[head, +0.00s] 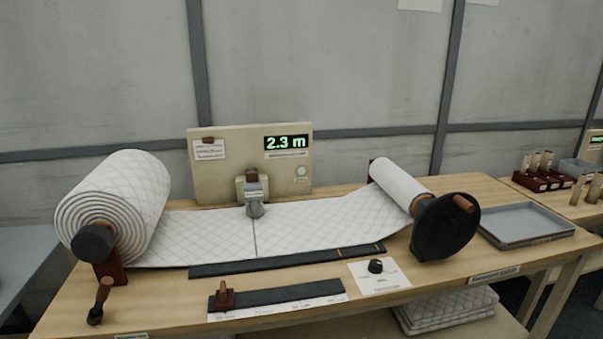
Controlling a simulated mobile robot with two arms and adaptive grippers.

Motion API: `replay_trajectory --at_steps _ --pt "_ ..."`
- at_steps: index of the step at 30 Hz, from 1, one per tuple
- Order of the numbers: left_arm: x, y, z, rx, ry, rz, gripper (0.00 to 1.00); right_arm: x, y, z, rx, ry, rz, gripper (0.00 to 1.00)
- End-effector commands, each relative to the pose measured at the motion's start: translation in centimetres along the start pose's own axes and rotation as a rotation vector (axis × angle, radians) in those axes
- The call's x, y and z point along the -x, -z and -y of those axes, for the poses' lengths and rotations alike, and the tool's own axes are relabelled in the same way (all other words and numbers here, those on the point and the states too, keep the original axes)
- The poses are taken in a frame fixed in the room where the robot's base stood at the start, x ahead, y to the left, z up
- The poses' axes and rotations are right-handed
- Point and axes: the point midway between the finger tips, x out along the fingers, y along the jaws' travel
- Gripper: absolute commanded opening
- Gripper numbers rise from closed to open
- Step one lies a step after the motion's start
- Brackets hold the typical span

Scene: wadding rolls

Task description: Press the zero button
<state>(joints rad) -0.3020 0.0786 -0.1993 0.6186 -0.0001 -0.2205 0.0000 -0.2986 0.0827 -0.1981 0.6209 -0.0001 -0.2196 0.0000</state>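The zero button looks to be the small round pale button (301,171) on the right side of the upright beige panel (235,176); the label under it is too small to read. Above it a green display (286,142) reads 2.3 m. The panel stands at the back of the wooden table, behind the quilted wadding (185,232). Neither of my grippers is in the head view, and nothing covers the button.
A large wadding roll (124,201) stands left, a smaller roll (398,185) with a black crank wheel (445,226) right. A metal clamp-like part (254,200) sits before the panel. A black knob (376,266) and grey tray (523,223) are on the table.

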Motion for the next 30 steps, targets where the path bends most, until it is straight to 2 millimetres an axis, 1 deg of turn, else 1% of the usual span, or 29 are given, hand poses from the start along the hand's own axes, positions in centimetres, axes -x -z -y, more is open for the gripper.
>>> replay_trajectory --at_steps 1,2,3,5,6,7,8,18,30 --pt "0.00 0.00 0.05 -0.001 0.001 0.000 0.44 0.00 -0.03 0.03 0.000 0.000 0.001 0.40" --pt "0.00 0.00 0.06 -0.001 0.001 0.000 0.38 0.00 -0.03 0.04 0.000 0.000 0.001 0.40" --pt "0.00 0.01 0.08 -0.001 0.001 0.000 0.29 0.00 -0.04 0.05 0.000 0.001 0.001 0.40" --pt "0.00 0.01 0.10 -0.001 0.001 0.000 0.17 0.00 -0.05 0.07 0.000 0.001 0.001 0.40" --pt "0.00 0.02 0.11 -0.001 0.001 0.000 0.09 0.00 -0.06 0.10 0.000 0.001 0.001 0.40" --pt "0.00 0.02 0.11 -0.001 0.001 0.000 0.03 0.00 -0.07 0.12 0.000 0.002 0.001 0.40" --pt "0.00 0.03 0.10 -0.001 0.001 -0.001 0.00 0.00 -0.07 0.15 0.000 0.002 0.001 0.40" --pt "0.00 0.19 0.11 -0.002 0.001 -0.003 0.00 0.00 -0.09 0.57 0.000 0.007 0.002 0.40" --pt "0.00 0.28 0.12 -0.002 0.001 -0.005 0.00 0.00 -0.13 0.56 0.001 0.007 0.002 0.40"
